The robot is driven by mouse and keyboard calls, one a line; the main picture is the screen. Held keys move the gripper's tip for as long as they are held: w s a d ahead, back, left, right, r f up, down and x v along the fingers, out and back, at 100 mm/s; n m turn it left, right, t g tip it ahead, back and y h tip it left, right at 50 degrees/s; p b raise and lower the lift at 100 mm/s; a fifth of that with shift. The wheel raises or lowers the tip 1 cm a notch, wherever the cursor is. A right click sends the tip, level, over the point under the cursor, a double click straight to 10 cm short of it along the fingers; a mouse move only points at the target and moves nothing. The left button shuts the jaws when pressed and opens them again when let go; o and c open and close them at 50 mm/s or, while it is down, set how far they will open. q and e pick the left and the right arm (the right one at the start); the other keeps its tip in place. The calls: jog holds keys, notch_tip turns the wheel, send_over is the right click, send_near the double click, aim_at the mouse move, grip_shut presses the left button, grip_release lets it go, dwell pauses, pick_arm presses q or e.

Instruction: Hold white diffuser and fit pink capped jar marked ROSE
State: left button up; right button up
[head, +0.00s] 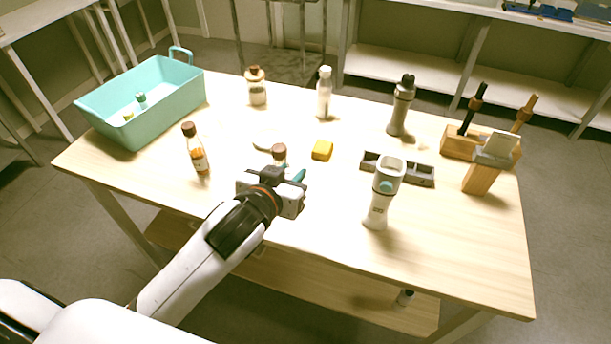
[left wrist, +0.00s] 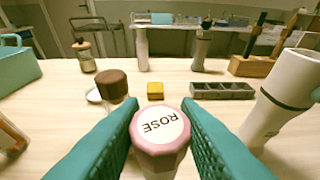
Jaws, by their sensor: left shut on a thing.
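The jar with the pink cap marked ROSE (left wrist: 160,132) is between my left gripper's teal fingers in the left wrist view. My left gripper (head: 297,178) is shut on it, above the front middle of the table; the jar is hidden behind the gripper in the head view. The white diffuser (head: 377,205) stands upright on the table to the right of my left gripper, apart from it. It has an open top and a teal button, and also shows at the right of the left wrist view (left wrist: 283,98). My right gripper is not in view.
A brown-capped bottle (head: 279,152) stands just beyond my left gripper. An amber bottle (head: 197,150) is to the left. A grey compartment tray (head: 418,176) lies behind the diffuser, a yellow block (head: 322,150) in the middle. A teal bin (head: 150,112) is at far left.

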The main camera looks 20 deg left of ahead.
pick_arm(q)
jog(key=w+d+r+m+g+h, duration=0.3)
jog(key=d+r+m+h, duration=0.2)
jog(key=d, duration=0.4)
jog(key=w+d+r+m+g+h, duration=0.3)
jog(key=w+d+r+m+h, duration=0.1)
jog(key=d, duration=0.5)
jog(key=shift+r+m+h, duration=0.8)
jog(key=shift+r+m, duration=0.2)
jog(key=shift+r, duration=0.4)
jog(key=shift+w, duration=0.1)
